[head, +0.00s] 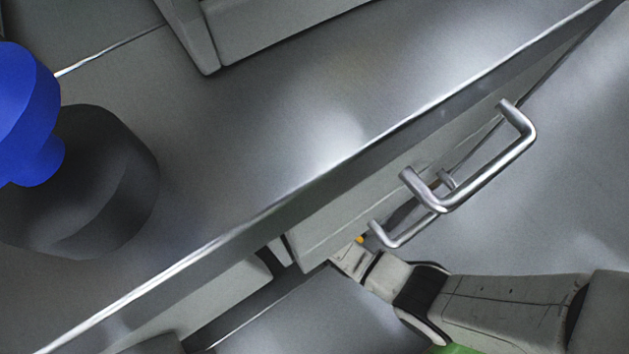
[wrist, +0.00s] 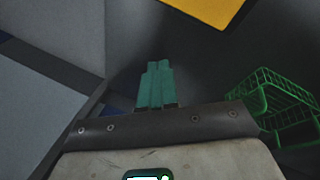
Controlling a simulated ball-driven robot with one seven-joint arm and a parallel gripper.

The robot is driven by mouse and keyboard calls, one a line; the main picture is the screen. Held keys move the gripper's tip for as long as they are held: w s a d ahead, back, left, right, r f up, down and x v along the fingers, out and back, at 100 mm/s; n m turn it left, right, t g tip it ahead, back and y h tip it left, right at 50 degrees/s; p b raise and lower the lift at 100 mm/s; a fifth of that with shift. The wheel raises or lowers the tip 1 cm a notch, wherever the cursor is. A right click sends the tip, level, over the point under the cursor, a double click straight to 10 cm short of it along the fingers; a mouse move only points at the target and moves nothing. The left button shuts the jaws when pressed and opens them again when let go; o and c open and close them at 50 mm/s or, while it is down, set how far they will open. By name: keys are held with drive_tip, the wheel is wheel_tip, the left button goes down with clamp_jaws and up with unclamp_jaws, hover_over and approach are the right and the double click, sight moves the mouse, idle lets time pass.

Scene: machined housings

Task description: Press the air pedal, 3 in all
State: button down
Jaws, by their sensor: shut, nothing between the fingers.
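My gripper (wrist: 158,66) shows in the wrist view with its two teal fingers closed together and nothing between them. A flat yellow surface (wrist: 205,8) is cut off by the top edge of the wrist view, beyond and right of the fingertips, apart from them in the picture. I cannot tell whether it is the air pedal. No pedal shows clearly in either view. In the head view my arm reaches in below the bench edge, and my gripper is hidden there behind the bench front.
A steel bench top (head: 270,120) crosses the head view, with metal handles (head: 490,180) on its front. A blue knob-like part (head: 25,110) on a dark body (head: 105,190) stands at left. A green wire basket (wrist: 275,105) is right of my gripper; a grey panel (wrist: 40,105) is left.

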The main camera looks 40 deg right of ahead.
drive_tip(key=w+r, duration=0.1)
drive_tip(key=w+r+p, duration=0.1)
drive_tip(key=r, duration=0.1)
drive_tip(key=shift+r, duration=0.15)
drive_tip(key=shift+s+f+b, duration=0.7)
drive_tip(key=shift+f+b, duration=0.2)
drive_tip(key=shift+f, duration=0.4)
drive_tip(key=shift+s+f+b, duration=0.75)
drive_tip(key=shift+f+b, duration=0.1)
drive_tip(key=shift+f, duration=0.4)
drive_tip(key=shift+s+f+b, duration=0.7)
drive_tip(key=shift+f+b, duration=0.2)
drive_tip(key=shift+f, duration=0.4)
drive_tip(key=shift+s+f, duration=0.1)
drive_tip(key=shift+s+f, duration=0.1)
drive_tip(key=shift+f, duration=0.15)
